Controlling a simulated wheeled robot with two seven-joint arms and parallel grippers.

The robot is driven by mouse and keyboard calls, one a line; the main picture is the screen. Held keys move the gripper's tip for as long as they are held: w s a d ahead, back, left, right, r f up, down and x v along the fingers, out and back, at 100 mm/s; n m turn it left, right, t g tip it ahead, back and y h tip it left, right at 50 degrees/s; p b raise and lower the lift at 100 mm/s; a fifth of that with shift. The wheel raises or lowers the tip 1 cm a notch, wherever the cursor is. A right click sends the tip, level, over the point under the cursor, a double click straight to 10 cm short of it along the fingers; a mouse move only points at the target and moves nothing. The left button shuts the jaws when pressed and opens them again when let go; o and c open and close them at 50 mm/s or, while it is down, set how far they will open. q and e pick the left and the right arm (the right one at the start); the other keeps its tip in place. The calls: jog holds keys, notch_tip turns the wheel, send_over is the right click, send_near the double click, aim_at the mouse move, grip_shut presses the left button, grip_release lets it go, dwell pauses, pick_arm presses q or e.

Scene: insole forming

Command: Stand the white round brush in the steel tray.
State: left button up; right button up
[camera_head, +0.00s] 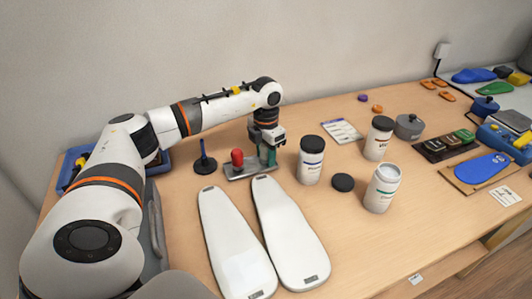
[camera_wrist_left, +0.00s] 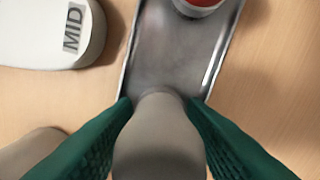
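My left gripper (camera_head: 268,158) is over the right end of the steel tray (camera_head: 238,172), fingers pointing down. In the left wrist view its green fingers (camera_wrist_left: 160,112) close around a pale, rounded handle, which I take to be the white round brush (camera_wrist_left: 158,140). The brush looks upright and tapers away from the camera, with its lower part over the near end of the tray (camera_wrist_left: 170,60). Its foot is hidden, so I cannot tell if it touches the tray. A red-topped piece (camera_head: 237,158) stands at the tray's other end. My right gripper is out of view.
Two white lasts (camera_head: 230,240) (camera_head: 290,235) lie close in front of the tray. A dark blue upright tool (camera_head: 205,160) stands left of it. Jars (camera_head: 311,162) (camera_head: 382,190) and a black lid (camera_head: 343,182) stand to the right.

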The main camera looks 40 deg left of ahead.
pick_arm(q)
notch_tip(320, 180, up, 12)
jog(key=shift+r+b, duration=0.15)
jog(key=shift+b, duration=0.3)
dwell(0.4)
